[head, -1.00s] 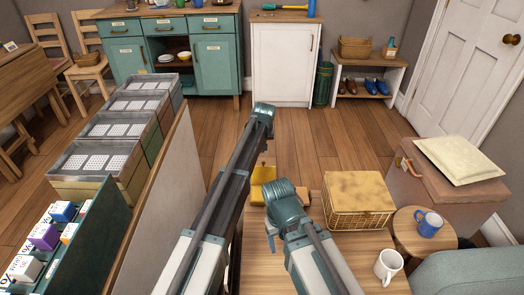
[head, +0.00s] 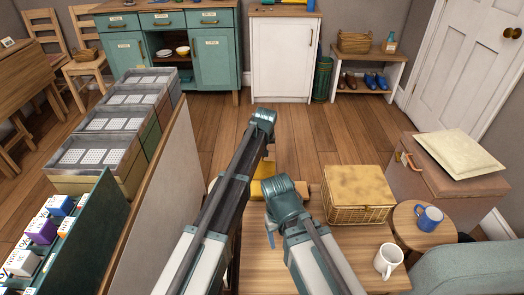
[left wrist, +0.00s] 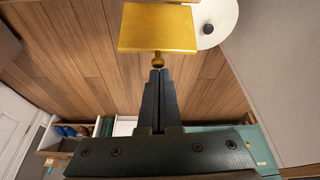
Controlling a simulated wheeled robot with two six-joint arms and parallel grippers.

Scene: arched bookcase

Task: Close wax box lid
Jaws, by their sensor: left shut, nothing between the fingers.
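A golden-yellow box-like thing, likely the wax box (head: 264,170), shows in the head view between my two arms, which hide much of it. In the left wrist view a flat golden panel with a small round knob, likely its lid (left wrist: 158,28), lies just beyond the fingertips. My left gripper (left wrist: 157,73) is shut and empty, its tips close to the knob. I cannot tell whether they touch it. How far the lid is open is not clear.
A wicker basket (head: 358,208) and a white mug (head: 388,259) stand on the wooden table to the right. A blue mug (head: 429,218) is on a round stool. A tall panel (head: 160,200) and grey-rimmed bins (head: 95,143) stand at left. The floor beyond is clear.

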